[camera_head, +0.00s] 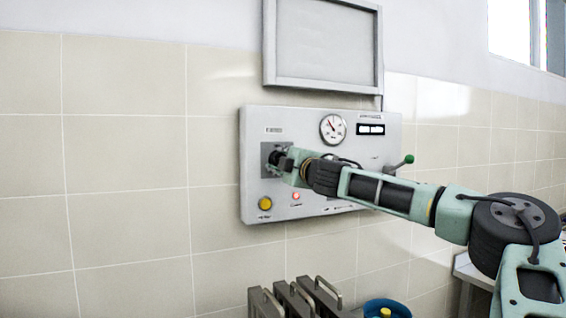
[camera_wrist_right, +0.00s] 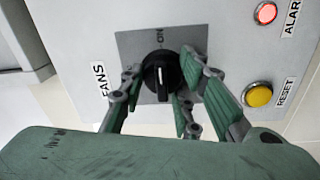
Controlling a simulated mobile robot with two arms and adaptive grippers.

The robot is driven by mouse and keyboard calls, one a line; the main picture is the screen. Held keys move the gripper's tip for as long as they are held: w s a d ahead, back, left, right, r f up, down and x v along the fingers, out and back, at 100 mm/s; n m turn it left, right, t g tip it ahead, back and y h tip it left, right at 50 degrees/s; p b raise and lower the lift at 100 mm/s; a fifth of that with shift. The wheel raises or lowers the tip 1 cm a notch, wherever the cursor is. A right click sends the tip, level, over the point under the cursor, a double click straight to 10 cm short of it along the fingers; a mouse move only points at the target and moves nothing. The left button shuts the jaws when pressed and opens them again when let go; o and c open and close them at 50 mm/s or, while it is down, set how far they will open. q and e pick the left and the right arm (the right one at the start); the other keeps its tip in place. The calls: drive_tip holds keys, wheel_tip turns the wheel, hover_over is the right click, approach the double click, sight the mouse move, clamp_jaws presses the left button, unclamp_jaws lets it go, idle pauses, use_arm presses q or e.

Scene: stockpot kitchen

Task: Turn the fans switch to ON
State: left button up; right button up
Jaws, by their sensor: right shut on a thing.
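The fans switch is a black round knob (camera_wrist_right: 152,68) with a white line, on a grey square plate (camera_wrist_right: 133,42) of the wall panel. The word ON stands above the knob in the wrist view, and the FANS label (camera_wrist_right: 99,82) is at its left. The white line runs up and down in that view, in line with ON; I cannot tell which end is the pointer. My right gripper (camera_head: 283,160) reaches the switch at the panel's left side, its fingers shut around the knob from both sides. It partly hides the switch in the head view. My left gripper is not in view.
The grey control panel (camera_head: 350,150) also carries a gauge (camera_head: 333,128), a red alarm light (camera_head: 296,196), a yellow reset button (camera_head: 265,203) and a green-tipped lever (camera_head: 408,159). A grey framed board (camera_head: 320,45) hangs above.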

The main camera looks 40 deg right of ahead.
drive_tip(key=shift+s+r, duration=0.1)
drive_tip(key=shift+r, duration=0.55)
drive_tip(key=o, duration=1)
drive_tip(key=shift+f, duration=0.25)
drive_tip(key=shift+f, duration=0.1)
drive_tip(key=shift+v, duration=5.9)
drive_tip(key=shift+f, duration=0.15)
